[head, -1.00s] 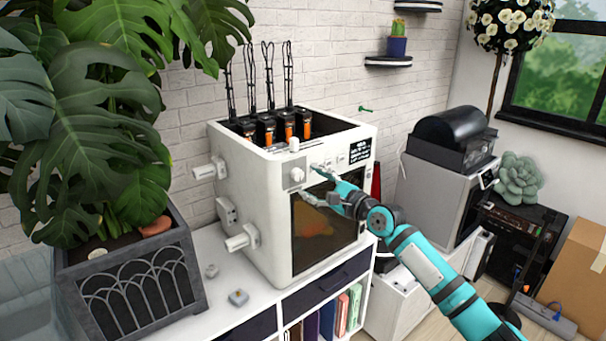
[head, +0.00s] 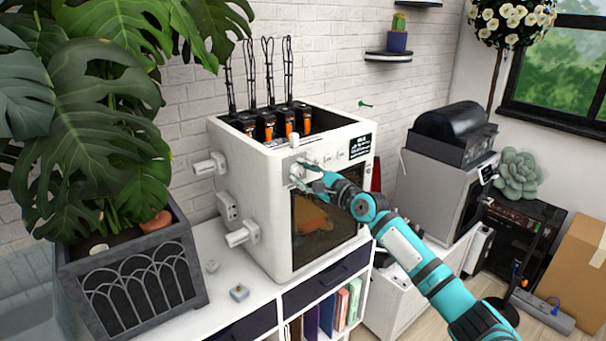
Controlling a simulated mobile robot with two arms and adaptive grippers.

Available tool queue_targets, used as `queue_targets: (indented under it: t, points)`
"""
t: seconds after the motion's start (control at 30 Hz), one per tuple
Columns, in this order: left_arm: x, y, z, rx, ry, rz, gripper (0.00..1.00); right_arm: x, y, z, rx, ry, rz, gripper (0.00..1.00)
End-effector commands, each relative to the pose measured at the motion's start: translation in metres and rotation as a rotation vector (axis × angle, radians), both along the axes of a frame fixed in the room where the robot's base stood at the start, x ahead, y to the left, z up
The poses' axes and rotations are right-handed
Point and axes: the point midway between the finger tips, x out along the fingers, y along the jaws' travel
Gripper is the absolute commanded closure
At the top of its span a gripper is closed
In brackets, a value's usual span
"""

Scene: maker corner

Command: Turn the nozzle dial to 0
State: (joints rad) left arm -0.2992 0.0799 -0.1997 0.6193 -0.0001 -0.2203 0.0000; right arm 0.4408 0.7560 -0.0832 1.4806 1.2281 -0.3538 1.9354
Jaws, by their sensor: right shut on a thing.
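The white machine (head: 255,190) stands on a white cabinet, with a dark front window and a row of small knobs along the top of its front. The nozzle dial (head: 297,171) appears to be the pale knob at the left end of that row. My right gripper (head: 300,174) is at this knob, its fingers shut around it. The fingers and wrist partly cover the knob, and its pointer and markings are too small to read. My left gripper is not in view.
A large potted plant (head: 130,270) stands left of the machine. Two small grey blocks (head: 239,292) lie on the cabinet top. Several black-and-orange units (head: 285,122) sit in the machine's open top. A grey machine (head: 440,190) stands to the right.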

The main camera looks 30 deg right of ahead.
Motion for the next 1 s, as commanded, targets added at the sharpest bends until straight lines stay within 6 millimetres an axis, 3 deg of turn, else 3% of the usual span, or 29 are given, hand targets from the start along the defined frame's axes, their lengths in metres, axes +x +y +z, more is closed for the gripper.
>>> queue_targets:
  t: [0.1, 0.47, 1.0]
  points:
    - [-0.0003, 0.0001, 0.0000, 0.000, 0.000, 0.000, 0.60, -0.0001, 0.0001, -0.0003, 0.000, 0.001, 0.001, 1.00]
    - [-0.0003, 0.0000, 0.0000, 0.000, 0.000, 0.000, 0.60, -0.0001, 0.0003, 0.0001, -0.067, -0.006, 0.001, 1.00]
    - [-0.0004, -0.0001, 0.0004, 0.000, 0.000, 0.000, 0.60, -0.0001, 0.0010, 0.0012, -0.517, -0.040, 0.002, 1.00]
